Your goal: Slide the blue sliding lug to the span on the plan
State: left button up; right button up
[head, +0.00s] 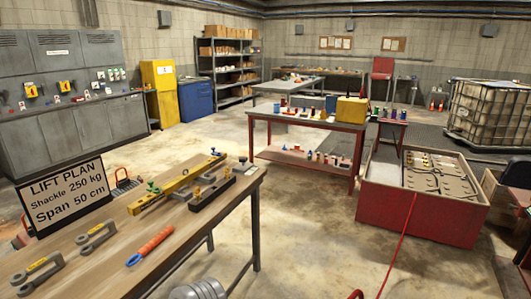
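A yellow spreader beam (175,184) lies on the wooden bench top (120,238), running from lower left to upper right. A small green-blue lug or knob (152,187) stands near its near end. At this size I cannot tell for sure which is the blue sliding lug, and no span marks are readable. Neither of my grippers shows clearly.
A dark rack with brass-coloured pieces (213,190) lies right of the beam. Grey shackles (97,236) and an orange-handled tool (150,245) lie on the near bench. A red-framed table (305,120) and red crate (420,215) stand beyond. Open floor lies between them.

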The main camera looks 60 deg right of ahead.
aim_at(215, 154)
jog(key=z, duration=1.6)
